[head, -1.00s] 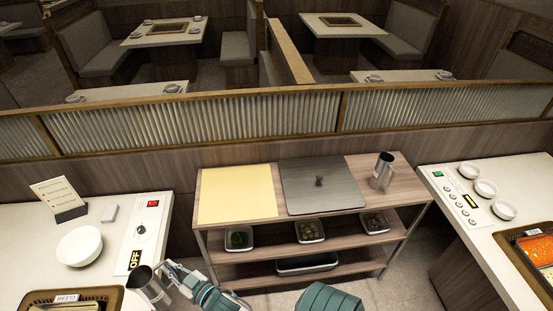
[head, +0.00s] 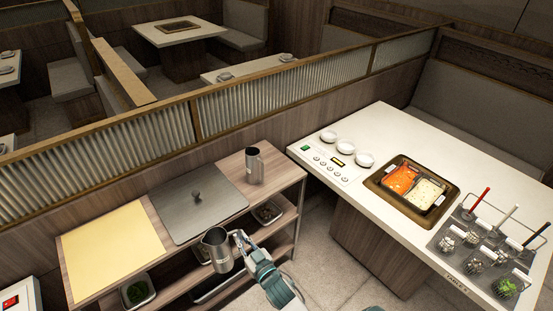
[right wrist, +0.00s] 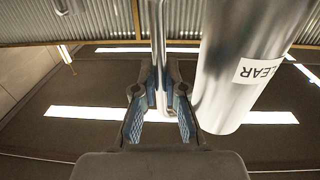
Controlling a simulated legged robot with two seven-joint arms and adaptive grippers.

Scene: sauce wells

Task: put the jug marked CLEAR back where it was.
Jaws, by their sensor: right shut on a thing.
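My right gripper (head: 238,243) is shut on the handle of a steel jug (head: 217,250). In the right wrist view the jug (right wrist: 222,95) carries a white label reading CLEAR, partly turned away, and its handle (right wrist: 158,60) runs between the fingers of the gripper (right wrist: 160,100). In the head view the jug is upright or nearly so, in front of the wooden shelf unit (head: 105,297), apart from what I can see of its top. A second steel jug (head: 254,168) stands at the right end of the unit's top. My left gripper is out of view.
A yellow board (head: 112,250) and a grey lid with a knob (head: 198,205) cover much of the unit's top.

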